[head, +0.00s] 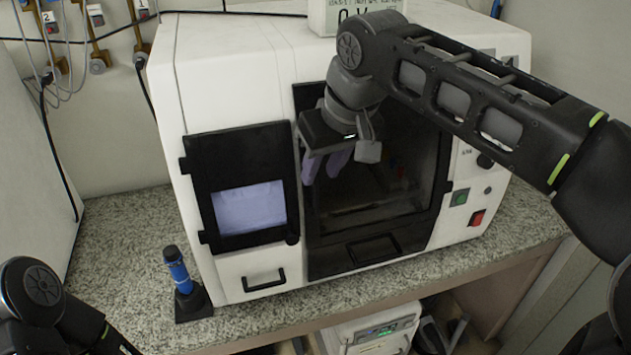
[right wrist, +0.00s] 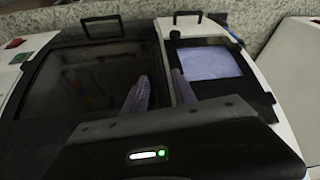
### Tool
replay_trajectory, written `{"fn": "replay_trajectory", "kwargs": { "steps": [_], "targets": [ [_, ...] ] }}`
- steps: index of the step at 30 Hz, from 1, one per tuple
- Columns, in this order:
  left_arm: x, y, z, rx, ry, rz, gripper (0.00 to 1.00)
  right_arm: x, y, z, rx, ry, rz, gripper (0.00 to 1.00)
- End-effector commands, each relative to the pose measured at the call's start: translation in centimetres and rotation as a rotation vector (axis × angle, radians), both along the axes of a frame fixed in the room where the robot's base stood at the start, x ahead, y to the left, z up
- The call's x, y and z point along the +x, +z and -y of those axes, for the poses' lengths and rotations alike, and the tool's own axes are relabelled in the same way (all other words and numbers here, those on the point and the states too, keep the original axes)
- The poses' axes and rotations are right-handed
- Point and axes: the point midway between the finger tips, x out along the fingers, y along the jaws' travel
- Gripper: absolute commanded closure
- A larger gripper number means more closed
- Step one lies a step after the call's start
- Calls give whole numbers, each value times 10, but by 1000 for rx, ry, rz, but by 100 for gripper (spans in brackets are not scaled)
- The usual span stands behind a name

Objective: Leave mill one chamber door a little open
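The mill is a large white machine (head: 235,65) on the counter. Its dark chamber door (head: 415,205) has a see-through window and a handle (head: 372,250) at the bottom; the door also shows in the right wrist view (right wrist: 85,75). It looks shut or nearly so; I cannot tell if there is a gap. My right gripper (head: 323,172) is in front of the door's upper left part. Its two pale purple fingers are apart and empty, as the right wrist view (right wrist: 159,80) shows. Contact with the door cannot be made out. My left gripper is not in view.
A screen panel (head: 250,205) is left of the door, with a drawer handle (head: 264,280) below. Green (head: 460,197) and red (head: 477,217) switches are at the right. A blue tool in a black stand (head: 193,300) stands on the speckled counter (head: 125,240) at front left.

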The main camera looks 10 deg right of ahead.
Motion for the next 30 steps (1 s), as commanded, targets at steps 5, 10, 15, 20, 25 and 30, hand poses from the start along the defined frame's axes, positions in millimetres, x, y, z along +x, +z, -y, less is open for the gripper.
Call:
{"fn": "replay_trajectory", "kwargs": {
  "steps": [5, 10, 15, 20, 25, 30],
  "targets": [
    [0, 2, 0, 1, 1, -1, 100, 10, -27, -4, -1, 0, -4, 67],
    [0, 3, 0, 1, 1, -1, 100, 17, -43, -6, 1, 0, -1, 67],
    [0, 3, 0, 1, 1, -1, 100, 18, -46, -7, 1, 0, 0, 67],
    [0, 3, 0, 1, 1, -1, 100, 18, -46, -7, 0, 0, 0, 68],
    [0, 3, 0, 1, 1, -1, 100, 18, -46, -7, 0, 0, 0, 82],
    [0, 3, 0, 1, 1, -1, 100, 18, -46, -7, 0, 0, 0, 96]
  ]
}}
